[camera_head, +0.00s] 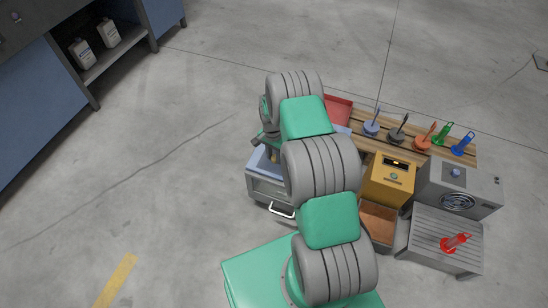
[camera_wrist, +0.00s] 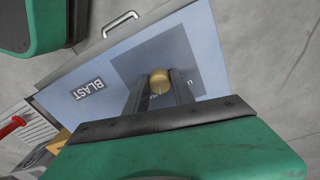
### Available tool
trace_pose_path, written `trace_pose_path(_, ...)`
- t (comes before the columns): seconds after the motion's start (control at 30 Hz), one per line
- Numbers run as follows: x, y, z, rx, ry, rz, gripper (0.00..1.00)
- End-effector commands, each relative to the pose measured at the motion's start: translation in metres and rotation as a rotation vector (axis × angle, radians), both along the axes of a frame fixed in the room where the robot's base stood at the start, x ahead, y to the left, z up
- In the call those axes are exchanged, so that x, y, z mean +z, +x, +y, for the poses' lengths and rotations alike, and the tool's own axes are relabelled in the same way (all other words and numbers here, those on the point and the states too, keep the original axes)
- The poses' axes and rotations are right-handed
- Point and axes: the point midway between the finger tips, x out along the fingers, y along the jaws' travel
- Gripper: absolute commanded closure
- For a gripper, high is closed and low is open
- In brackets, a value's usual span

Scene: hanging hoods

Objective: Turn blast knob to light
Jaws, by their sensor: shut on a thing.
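The blast knob (camera_wrist: 160,79) is a brass-coloured round knob on a dark square plate (camera_wrist: 185,50), seen in the wrist view. The plate sits on a pale blue panel (camera_wrist: 113,65) labelled BLAST. My gripper (camera_wrist: 162,88) is shut on the knob, with one dark finger on each side. The fingers hide most of the other lettering on the plate, so I cannot read the knob's setting. In the head view the blast cabinet (camera_head: 262,190) stands left of my arm, which covers much of it. The knob is hidden there.
Right of my arm stand a yellow box (camera_head: 388,182), a grey unit with a round fan grille (camera_head: 482,190) and a grey slatted box (camera_head: 430,250) bearing a red item (camera_head: 455,243). Several coloured tools stand on a wooden pallet (camera_head: 375,148). Left floor is clear.

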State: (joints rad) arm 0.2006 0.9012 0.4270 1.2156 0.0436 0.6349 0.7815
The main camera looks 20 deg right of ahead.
Motion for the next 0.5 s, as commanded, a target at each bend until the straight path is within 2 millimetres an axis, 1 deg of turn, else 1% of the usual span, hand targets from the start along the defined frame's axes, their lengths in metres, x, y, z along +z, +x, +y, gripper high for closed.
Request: trace_pose_path(0.5,-0.0009,-0.0013,-0.001,0.489,-0.001,-0.001,1.0)
